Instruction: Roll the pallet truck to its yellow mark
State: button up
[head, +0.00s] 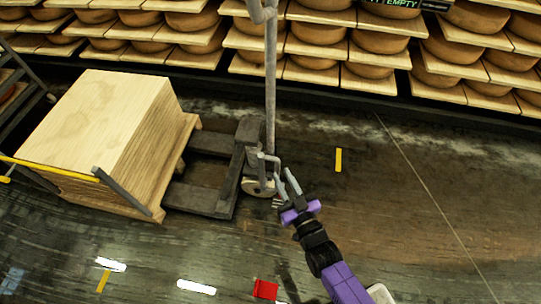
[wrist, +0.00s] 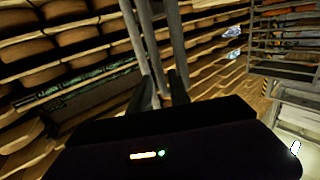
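The dark grey pallet truck (head: 239,160) stands left of centre in the head view. A short yellow mark (head: 338,160) lies on the floor to the right of the truck. Another yellow strip (head: 103,281) lies at the lower left. My gripper (head: 283,177) is just right of the truck's wheel end. Its fingers are apart, with the pole beyond them in the wrist view. I cannot tell whether they touch the truck.
Shelves of cheese wheels (head: 375,45) line the back wall. A red patch (head: 265,290) and white strips lie on the floor in front. The floor to the right is clear.

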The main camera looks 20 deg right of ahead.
aim_at(260, 165)
jog(key=shift+f, duration=0.25)
jog(key=shift+w+r, duration=0.1)
jog(key=shift+w, duration=0.2)
jog(key=w, duration=0.7)
jog(key=shift+d+b, duration=0.2)
jog(key=shift+b, duration=0.25)
grip_shut()
jog(key=shift+s, duration=0.1)
dwell(0.5)
